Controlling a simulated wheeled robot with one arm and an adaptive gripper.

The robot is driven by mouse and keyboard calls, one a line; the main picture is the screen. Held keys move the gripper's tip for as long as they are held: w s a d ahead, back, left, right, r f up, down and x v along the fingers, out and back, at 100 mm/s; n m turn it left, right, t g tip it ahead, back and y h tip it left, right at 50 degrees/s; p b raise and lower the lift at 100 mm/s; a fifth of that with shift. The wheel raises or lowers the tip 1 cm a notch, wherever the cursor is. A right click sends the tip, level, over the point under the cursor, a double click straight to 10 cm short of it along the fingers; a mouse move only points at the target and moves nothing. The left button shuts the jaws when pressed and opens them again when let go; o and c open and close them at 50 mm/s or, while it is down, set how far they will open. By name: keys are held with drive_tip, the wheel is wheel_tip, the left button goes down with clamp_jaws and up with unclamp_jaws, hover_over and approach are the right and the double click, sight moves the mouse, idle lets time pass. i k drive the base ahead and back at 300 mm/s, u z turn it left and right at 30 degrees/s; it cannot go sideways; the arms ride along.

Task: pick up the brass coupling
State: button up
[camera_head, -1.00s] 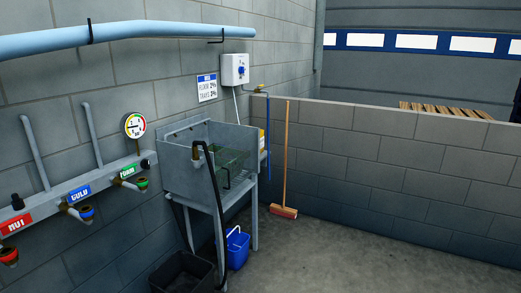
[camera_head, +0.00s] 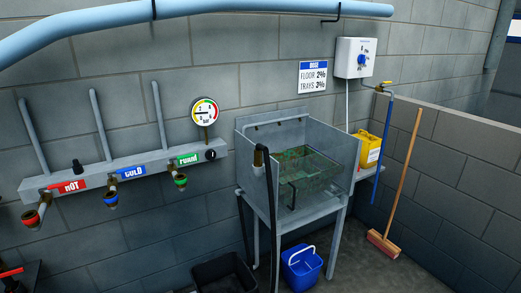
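A dark hose hangs over the front of the grey metal sink (camera_head: 318,205). Brass-coloured outlets also show under the wall manifold (camera_head: 130,176): one with a red ring (camera_head: 31,216) below the HOT label, one with a blue ring (camera_head: 111,199) below COLD, and one with a green ring (camera_head: 180,181) below the green label. My gripper is not in view.
A black crate (camera_head: 222,274) and blue bucket (camera_head: 301,268) stand on the floor below. A yellow container (camera_head: 367,149) and broom (camera_head: 402,185) are at right. A red-handled part (camera_head: 11,272) shows at lower left.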

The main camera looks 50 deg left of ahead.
sight(258, 162)
drive_tip(key=u, duration=0.65)
drive_tip(key=i, duration=1.25)
drive_tip(key=u, duration=2.05)
drive_tip(key=i, duration=0.95)
drive_tip(key=u, duration=0.6)
